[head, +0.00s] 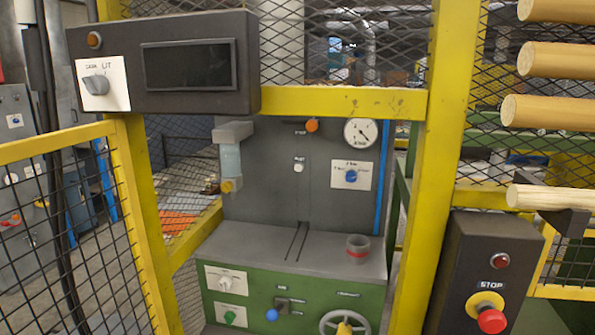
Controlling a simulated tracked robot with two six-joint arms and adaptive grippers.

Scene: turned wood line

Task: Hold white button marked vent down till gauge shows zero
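A small white button (299,168) sits on the upright dark grey panel of the machine, left of centre, with a tiny label above it that I cannot read for certain. A round white gauge (361,133) is at the panel's upper right; its dark needle points toward the lower right, and its numbers are too small to read. Another white control (225,284) sits on a white plate on the green front below. Neither of my grippers shows in the head view, and nothing touches the button.
Yellow fence posts (438,150) and a crossbar (345,103) frame the machine opening. A dark display box (180,62) hangs upper left. A red stop button (491,319) is lower right.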

